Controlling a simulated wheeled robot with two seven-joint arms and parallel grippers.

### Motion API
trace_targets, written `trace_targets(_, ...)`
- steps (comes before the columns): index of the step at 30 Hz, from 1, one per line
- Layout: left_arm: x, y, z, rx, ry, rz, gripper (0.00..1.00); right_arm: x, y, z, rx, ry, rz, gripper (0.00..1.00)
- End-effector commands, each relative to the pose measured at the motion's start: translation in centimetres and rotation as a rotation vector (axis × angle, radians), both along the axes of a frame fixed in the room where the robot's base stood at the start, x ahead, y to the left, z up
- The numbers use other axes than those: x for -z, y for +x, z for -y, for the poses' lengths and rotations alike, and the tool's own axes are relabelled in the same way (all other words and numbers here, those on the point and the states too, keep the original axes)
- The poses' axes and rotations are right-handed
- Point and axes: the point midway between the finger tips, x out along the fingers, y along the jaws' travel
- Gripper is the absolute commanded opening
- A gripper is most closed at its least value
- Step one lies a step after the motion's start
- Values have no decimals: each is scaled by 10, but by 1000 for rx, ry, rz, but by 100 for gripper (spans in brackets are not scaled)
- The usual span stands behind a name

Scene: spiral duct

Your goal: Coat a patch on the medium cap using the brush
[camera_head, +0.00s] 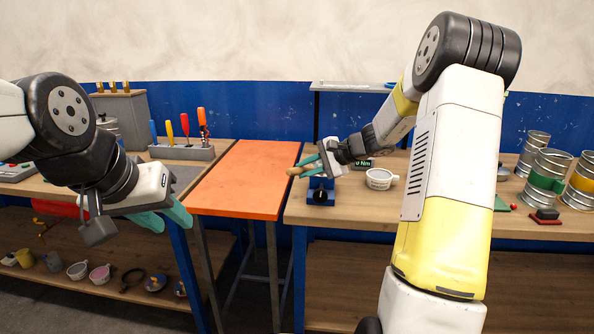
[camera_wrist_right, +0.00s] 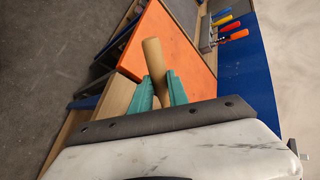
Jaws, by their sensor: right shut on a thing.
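My right gripper (camera_head: 303,168) is shut on a tan wooden handle (camera_head: 296,171), held above the gap between the orange table and the right bench. In the right wrist view the handle (camera_wrist_right: 153,58) sticks out between the teal fingers (camera_wrist_right: 160,95). Its bristles are not clear, so I cannot confirm that it is the brush. My left gripper (camera_head: 170,219) has its teal fingers apart and is empty, in front of the left bench. I cannot tell which thing is the medium cap. Metal ducts (camera_head: 546,173) with coloured bands stand at the far right.
The orange table (camera_head: 246,178) is bare. A blue fixture (camera_head: 320,191) and a white cup (camera_head: 380,179) are on the right bench. A rack (camera_head: 183,152) of coloured-handled tools stands on the left bench. Several cups and other items lie on the lower left shelf (camera_head: 120,285).

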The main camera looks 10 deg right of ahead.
Motion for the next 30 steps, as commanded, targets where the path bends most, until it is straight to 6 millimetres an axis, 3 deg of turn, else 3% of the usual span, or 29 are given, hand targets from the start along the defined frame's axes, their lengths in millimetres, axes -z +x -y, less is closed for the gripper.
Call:
trace_targets(21,0,0,0,0,0,0,36,0,12,4,-1,-1,1,0)
trace_targets(30,0,0,0,0,0,0,36,25,12,5,5,0,-4,0)
